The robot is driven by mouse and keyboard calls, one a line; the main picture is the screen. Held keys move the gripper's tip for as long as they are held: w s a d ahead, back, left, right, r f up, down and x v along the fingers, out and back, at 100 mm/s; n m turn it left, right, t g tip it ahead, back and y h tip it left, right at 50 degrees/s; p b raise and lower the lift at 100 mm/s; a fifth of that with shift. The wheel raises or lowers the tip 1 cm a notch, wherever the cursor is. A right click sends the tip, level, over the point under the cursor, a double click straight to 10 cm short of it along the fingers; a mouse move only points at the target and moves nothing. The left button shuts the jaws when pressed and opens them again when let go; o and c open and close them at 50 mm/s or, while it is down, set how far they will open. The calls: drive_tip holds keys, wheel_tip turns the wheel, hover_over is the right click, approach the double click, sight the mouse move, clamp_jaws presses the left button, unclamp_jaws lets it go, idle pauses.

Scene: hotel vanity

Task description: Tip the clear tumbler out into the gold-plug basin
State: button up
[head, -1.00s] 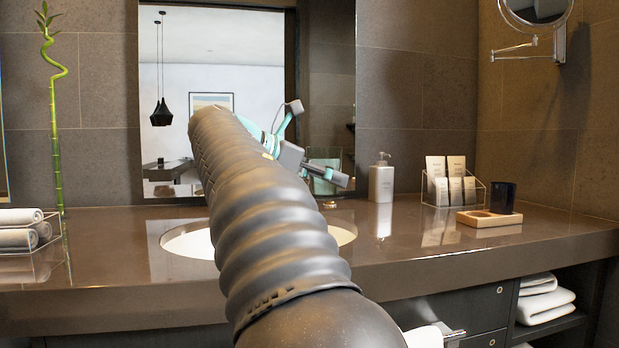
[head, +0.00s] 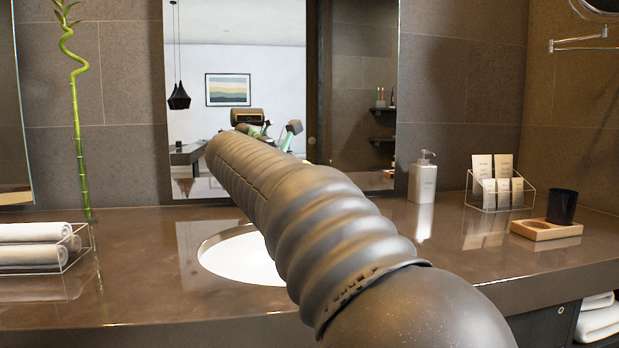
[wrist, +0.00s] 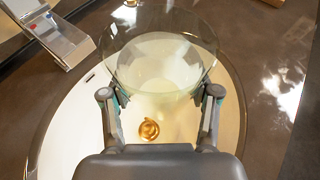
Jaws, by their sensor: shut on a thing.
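The clear tumbler (wrist: 165,62) is held between the two fingers of my gripper (wrist: 160,100) in the wrist view. Its round rim faces the camera, and whether it holds anything is hard to tell through the glass. The white basin (wrist: 75,140) lies below, with a gold plug (wrist: 149,129) seen just under the tumbler. In the head view the basin (head: 240,262) is partly hidden by my arm. My gripper is mostly hidden behind the arm there, and the tumbler cannot be made out.
A faucet (wrist: 65,38) stands at the basin's edge. A soap dispenser (head: 422,178), a clear card holder (head: 497,190) and a dark cup (head: 561,207) on a wooden tray (head: 545,230) stand at right. Rolled towels (head: 35,244) and a bamboo stalk (head: 80,130) are at left.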

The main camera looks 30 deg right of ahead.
drive_tip(key=shift+w+a+t, duration=0.3)
drive_tip(key=shift+w+a, duration=0.2)
drive_tip(key=shift+a, duration=0.25)
drive_tip(key=f+m+t+y+b, duration=0.1)
drive_tip(key=m+y+b, duration=0.1)
drive_tip(key=y, duration=0.4)
drive_tip(key=a+f+m+t+y+b, duration=0.1)
drive_tip(key=m+t+y+b, duration=0.1)
drive_tip(key=y, duration=0.4)
drive_tip(key=a+f+m+t+y+b, duration=0.1)
drive_tip(key=m+y+b, duration=0.2)
drive_tip(key=y, duration=0.3)
drive_tip(key=shift+w+a+t+y+b, duration=0.25)
drive_tip(key=shift+w+t+y+b, duration=0.05)
drive_tip(key=shift+w+t+b, duration=0.1)
drive_tip(key=shift+r, duration=0.1)
drive_tip(key=shift+a, duration=0.1)
idle(1.8)
